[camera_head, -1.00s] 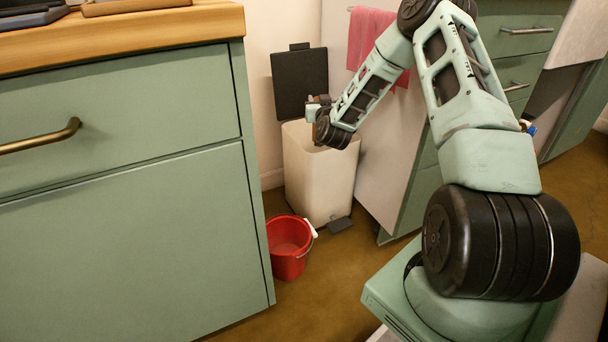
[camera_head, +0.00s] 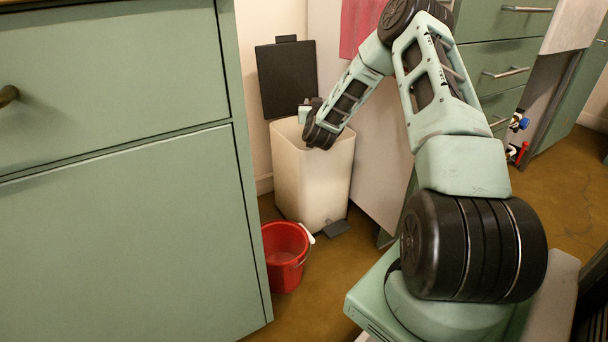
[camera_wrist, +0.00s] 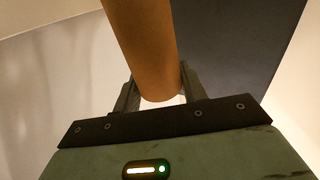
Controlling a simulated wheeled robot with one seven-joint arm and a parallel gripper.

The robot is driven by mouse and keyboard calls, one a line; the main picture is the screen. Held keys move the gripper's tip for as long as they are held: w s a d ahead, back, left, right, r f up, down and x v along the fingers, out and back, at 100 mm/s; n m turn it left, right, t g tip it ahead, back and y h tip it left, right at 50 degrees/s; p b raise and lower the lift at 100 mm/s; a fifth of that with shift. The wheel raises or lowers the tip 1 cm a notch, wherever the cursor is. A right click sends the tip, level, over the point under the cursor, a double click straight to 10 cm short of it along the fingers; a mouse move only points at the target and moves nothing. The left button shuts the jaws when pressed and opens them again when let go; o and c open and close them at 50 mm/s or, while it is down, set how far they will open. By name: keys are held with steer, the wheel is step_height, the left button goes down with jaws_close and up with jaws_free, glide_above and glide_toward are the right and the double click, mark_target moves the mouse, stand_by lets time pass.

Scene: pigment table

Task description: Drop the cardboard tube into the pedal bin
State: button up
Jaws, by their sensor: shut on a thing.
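The pedal bin (camera_head: 313,182) is a tall cream box standing on the floor with its dark lid (camera_head: 287,78) raised at the back. My arm reaches over its open top, and the wrist is at the bin's mouth. In the wrist view my gripper (camera_wrist: 155,92) is shut on the cardboard tube (camera_wrist: 143,45), a plain brown cylinder held between the two fingers. Pale surfaces and a dark area show around the tube. In the head view the fingers and tube are hidden behind the wrist and bin wall.
A red bucket (camera_head: 285,257) stands on the floor in front of the bin. A green cabinet (camera_head: 120,230) fills the left side. A pink towel (camera_head: 358,25) hangs behind my arm. Small red and blue items (camera_head: 517,138) show by the drawers at right.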

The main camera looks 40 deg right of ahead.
steer(key=shift+f, duration=0.2)
steer(key=o, duration=1.3)
steer(key=shift+c, duration=0.2)
step_height(320, 180, up, 10)
steer(key=p, duration=0.5)
steer(key=shift+p, duration=0.3)
